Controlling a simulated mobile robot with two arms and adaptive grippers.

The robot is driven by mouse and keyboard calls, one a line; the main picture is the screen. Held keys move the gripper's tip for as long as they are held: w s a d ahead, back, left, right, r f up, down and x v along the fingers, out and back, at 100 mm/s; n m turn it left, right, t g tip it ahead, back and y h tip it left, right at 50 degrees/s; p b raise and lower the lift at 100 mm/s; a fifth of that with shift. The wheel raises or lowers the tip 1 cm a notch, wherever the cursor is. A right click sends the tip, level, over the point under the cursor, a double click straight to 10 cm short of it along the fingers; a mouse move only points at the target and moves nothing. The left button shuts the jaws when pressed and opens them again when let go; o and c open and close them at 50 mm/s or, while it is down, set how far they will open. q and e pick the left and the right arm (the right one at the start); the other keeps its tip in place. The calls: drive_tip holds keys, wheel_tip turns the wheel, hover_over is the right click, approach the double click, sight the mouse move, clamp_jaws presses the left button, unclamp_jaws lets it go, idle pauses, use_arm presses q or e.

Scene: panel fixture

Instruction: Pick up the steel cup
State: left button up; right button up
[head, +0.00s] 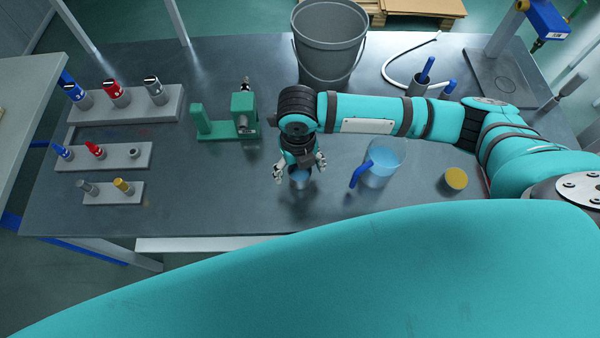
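A small cup (299,181) with a bluish sheen stands on the dark table near its front edge, mostly hidden from above by my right gripper. I take it to be the steel cup, though its material is hard to tell. My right gripper (300,170) comes in from the right and points down over the cup. Its fingers are spread, one on the left and one on the right of the cup, seemingly apart from it. My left gripper is not in view.
A clear pitcher (384,168) with a blue handle stands close right of the gripper, beside a yellow-topped item (456,179). A grey bucket (330,45) is behind. A green fixture (222,124) and stepped racks (150,103) are left. The front table between racks and cup is clear.

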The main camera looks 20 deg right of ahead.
sight(300, 179)
drive_tip(key=f, duration=0.2)
drive_tip(key=f+p, duration=0.1)
drive_tip(key=shift+w+d+f, duration=0.3)
drive_tip(key=shift+w+f, duration=0.1)
drive_tip(key=shift+f, duration=0.6)
drive_tip(key=c, duration=1.3)
